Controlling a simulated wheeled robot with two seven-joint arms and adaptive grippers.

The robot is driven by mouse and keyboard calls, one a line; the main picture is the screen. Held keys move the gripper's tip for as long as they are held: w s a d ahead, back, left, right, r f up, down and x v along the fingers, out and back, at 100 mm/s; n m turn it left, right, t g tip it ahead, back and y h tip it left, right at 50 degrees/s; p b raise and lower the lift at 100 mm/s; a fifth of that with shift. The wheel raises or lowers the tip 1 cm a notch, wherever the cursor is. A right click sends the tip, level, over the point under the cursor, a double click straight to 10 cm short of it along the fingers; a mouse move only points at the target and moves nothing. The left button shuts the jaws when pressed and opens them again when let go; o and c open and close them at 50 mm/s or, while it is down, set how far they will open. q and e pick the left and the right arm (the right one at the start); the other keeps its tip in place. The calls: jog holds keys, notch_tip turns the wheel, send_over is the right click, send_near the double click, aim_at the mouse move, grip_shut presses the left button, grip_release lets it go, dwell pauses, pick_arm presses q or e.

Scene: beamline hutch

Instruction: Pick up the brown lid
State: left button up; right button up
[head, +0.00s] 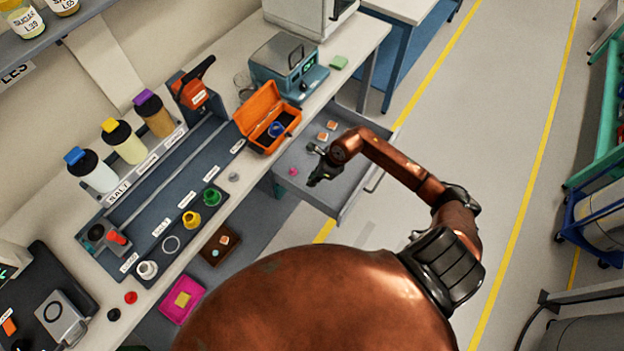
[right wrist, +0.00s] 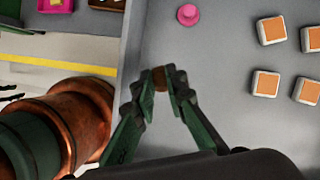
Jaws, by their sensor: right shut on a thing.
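The brown lid (right wrist: 159,78) is a small brown piece between the fingertips of my right gripper (right wrist: 161,84) in the right wrist view. The gripper is shut on it, over the grey floor of an open drawer (right wrist: 220,85). I cannot tell how far the lid is above the drawer floor. In the head view my right gripper (head: 318,168) is over the open drawer (head: 342,202), and I cannot make out the lid there. My left gripper is not in view.
A pink lid (right wrist: 188,14) and several orange-and-white square pieces (right wrist: 271,30) lie in the drawer. An open orange case (head: 259,104), bottles and a device (head: 288,66) stand on the bench by the drawer.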

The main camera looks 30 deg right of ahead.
jog(key=s+a+r+p, duration=0.1)
jog(key=s+a+r, duration=0.2)
jog(key=s+r, duration=0.4)
jog(key=s, duration=0.4)
jog(key=shift+s+a+r, duration=0.2)
jog(key=shift+a+r, duration=0.1)
jog(key=shift+a, duration=0.1)
